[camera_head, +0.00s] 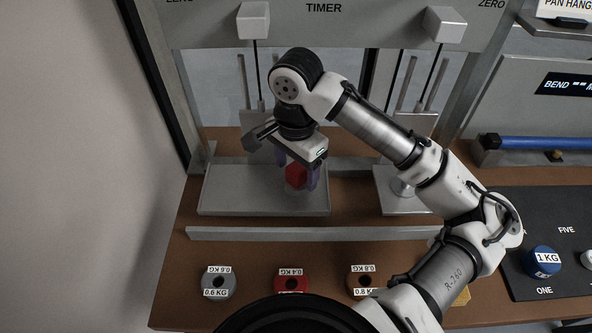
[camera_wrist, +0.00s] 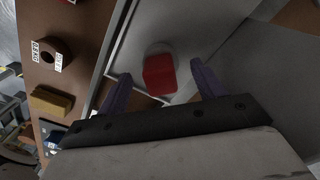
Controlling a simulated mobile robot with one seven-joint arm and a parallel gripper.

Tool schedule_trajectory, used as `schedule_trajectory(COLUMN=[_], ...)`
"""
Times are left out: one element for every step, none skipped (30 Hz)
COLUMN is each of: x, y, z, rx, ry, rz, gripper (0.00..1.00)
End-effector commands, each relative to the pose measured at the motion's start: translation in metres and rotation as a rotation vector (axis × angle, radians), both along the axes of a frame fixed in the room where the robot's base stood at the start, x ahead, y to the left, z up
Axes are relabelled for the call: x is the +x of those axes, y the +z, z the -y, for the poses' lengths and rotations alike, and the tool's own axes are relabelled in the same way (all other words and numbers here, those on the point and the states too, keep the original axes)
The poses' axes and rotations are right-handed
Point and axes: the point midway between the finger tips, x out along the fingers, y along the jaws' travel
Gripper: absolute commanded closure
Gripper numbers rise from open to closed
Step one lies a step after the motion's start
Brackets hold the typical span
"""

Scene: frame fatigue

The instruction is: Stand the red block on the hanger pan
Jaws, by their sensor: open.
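The red block (camera_head: 296,174) is over the left grey tray in the head view. My gripper (camera_head: 298,176) is open, with one purple finger on each side of the block. The wrist view shows a gap between each finger and the block. The block's underside is hidden, so its exact contact with the round piece cannot be told.
The left tray (camera_head: 225,207) has a low rim. A grey bar (camera_head: 315,233) runs in front of both trays. Ring weights, including the grey (camera_head: 218,283) and red (camera_head: 291,284) ones, lie on the brown bench. Upright rods stand behind the trays.

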Motion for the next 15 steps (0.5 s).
schedule_trajectory(x=[0.000,0.001,0.001,0.001,0.001,0.001,0.001,0.001,0.001,0.001,0.000,0.000,0.000,0.000,0.000], y=[0.010,0.017,0.027,0.034,0.041,0.049,0.056,0.062,0.069,0.075,0.079,0.086,0.090,0.093,0.097], z=[-0.001,0.000,0.000,0.000,0.000,0.000,0.000,0.000,0.000,0.000,0.000,0.000,0.000,0.000,0.000], rx=[0.001,-0.002,-0.004,-0.003,-0.004,-0.004,-0.003,-0.004,-0.003,-0.003,-0.002,-0.002,-0.002,-0.001,-0.001], ry=[0.002,0.001,-0.001,-0.001,-0.001,-0.001,0.000,0.000,-0.001,-0.001,0.000,0.000,-0.001,-0.001,-0.001], rz=[0.002,0.004,0.004,0.004,0.005,0.004,0.004,0.004,0.003,0.004,0.002,0.004,0.002,0.002,0.002], gripper=[0.32,0.32,0.32,0.32,0.32,0.32,0.32,0.32,0.32,0.32,0.32,0.32,0.32,0.32,0.32])
